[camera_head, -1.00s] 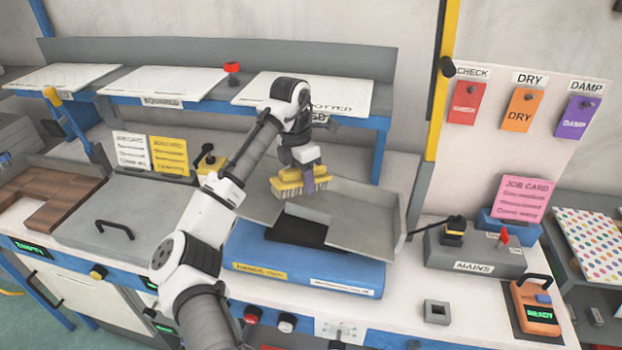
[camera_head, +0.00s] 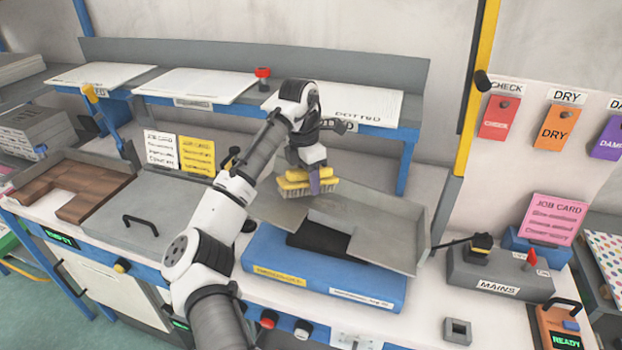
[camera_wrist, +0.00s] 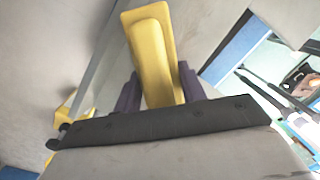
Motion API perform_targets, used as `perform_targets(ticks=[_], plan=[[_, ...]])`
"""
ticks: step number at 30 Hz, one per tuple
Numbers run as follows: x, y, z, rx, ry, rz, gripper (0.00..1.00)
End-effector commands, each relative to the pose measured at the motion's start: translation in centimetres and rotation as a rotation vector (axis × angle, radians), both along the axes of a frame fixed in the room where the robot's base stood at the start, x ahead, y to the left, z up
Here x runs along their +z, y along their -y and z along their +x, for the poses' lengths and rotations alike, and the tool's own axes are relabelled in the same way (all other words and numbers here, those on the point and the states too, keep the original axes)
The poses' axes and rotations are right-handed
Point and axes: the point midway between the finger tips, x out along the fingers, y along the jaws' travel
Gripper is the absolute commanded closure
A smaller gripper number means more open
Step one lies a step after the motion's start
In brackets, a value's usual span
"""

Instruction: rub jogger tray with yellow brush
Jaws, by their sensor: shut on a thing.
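My gripper (camera_head: 315,180) is shut on the yellow brush (camera_head: 296,181), with its purple fingers on either side of the handle. The brush's yellow handle also shows in the wrist view (camera_wrist: 152,55). Its pale bristles point down over the left part of the grey jogger tray (camera_head: 392,232). Whether the bristles touch the tray surface I cannot tell. The tray is an open, tilted metal tray on a blue base (camera_head: 325,272), with a dark patch at its front.
A grey mains box (camera_head: 500,272) with a cable stands right of the tray. Behind is a raised shelf with paper stacks (camera_head: 210,84) and a red knob (camera_head: 263,72). Job cards (camera_head: 197,155) and a grey lidded unit (camera_head: 150,205) stand left. A small square block (camera_head: 457,330) lies front right.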

Motion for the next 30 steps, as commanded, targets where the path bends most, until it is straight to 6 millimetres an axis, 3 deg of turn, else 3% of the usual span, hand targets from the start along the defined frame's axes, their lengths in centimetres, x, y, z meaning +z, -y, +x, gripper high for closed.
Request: perform_targets(ticks=[18,30], plan=[[5.4,1.3,0.9,-0.001,0.002,0.000,0.89],[5.9,1.4,1.0,-0.002,0.002,-0.001,0.89]])
